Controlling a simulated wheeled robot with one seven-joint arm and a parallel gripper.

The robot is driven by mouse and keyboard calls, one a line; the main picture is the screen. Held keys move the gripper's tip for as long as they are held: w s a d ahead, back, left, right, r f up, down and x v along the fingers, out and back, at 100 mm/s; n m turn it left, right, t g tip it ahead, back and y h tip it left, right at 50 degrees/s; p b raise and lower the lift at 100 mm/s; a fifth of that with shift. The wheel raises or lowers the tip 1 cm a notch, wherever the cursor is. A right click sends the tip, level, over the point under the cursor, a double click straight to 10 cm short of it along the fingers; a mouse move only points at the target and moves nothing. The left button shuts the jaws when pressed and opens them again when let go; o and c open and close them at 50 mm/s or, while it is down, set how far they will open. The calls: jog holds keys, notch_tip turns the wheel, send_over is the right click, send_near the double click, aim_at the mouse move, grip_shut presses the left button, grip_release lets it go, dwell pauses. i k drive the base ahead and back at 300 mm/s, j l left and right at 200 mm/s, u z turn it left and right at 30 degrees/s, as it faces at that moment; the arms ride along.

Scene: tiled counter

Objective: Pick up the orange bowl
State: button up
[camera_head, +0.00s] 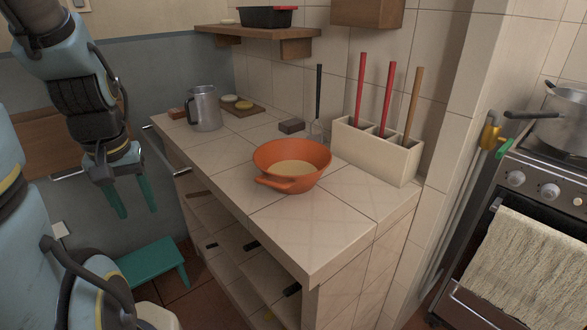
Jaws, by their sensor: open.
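The orange bowl (311,153) stands upright on the tiled counter (320,235), near the middle of its top. It has a short handle at its front left and a pale yellowish inside bottom. My gripper (133,215) hangs at the left of the view, with its teal fingers apart and pointing down. Nothing shows between the fingers. It is off the counter's left side, well apart from the bowl.
A metal mug (205,110) stands at the counter's back left. A cream holder (372,150) with red and wooden handles stands right behind the bowl. A wall shelf (262,36) hangs above. A stove (530,200) is at the right. The counter's front is clear.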

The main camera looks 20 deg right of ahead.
aim_at(289, 166)
jog(key=z, duration=2.55)
jog(key=j+u, duration=0.1)
jog(key=u, duration=0.25)
